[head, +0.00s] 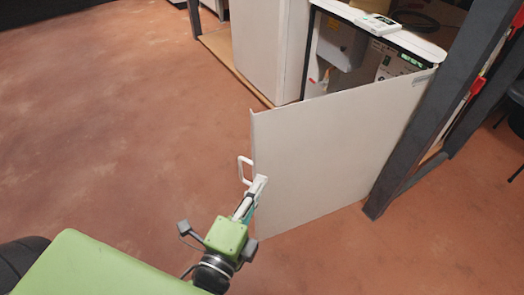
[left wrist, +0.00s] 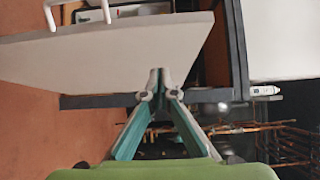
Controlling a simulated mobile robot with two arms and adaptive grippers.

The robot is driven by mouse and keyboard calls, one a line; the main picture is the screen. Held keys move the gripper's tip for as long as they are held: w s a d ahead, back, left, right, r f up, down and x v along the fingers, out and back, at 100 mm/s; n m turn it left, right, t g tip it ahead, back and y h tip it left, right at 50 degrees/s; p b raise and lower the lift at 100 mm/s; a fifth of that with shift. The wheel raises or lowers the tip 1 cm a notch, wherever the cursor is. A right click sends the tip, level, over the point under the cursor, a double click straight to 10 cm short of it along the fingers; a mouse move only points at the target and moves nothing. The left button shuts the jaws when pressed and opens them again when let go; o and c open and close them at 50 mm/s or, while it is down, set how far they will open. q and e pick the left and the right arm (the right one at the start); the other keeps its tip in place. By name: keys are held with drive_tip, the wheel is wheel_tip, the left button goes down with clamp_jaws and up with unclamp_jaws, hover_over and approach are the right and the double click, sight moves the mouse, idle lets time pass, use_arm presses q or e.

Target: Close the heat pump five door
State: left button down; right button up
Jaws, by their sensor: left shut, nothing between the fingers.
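The heat pump door (head: 335,150) is a white panel standing open, swung out from the heat pump (head: 365,55) whose inside shows behind it. A white handle (head: 243,170) sticks out at the door's left edge; it also shows at the top of the left wrist view (left wrist: 82,14). My left gripper (head: 258,186) is shut and empty at the door's left edge, just below the handle. In the left wrist view my left gripper (left wrist: 158,78) has its fingertips together in front of the door panel (left wrist: 120,50); I cannot tell whether they touch it. My right gripper is not in view.
A dark metal post (head: 425,110) stands at the door's right side. A closed white cabinet (head: 268,45) stands behind the door on a wooden base. A dark chair (head: 515,110) is at the far right. The reddish floor to the left is clear.

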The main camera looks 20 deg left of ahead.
use_arm(q)
drive_tip(key=p, duration=0.1)
approach(268, 141)
drive_tip(key=w+d, duration=0.3)
drive_tip(key=shift+w+a, duration=0.9)
drive_tip(key=shift+w, duration=0.25)
drive_tip(key=shift+w+a+f, duration=0.1)
drive_tip(key=shift+w+a, duration=0.2)
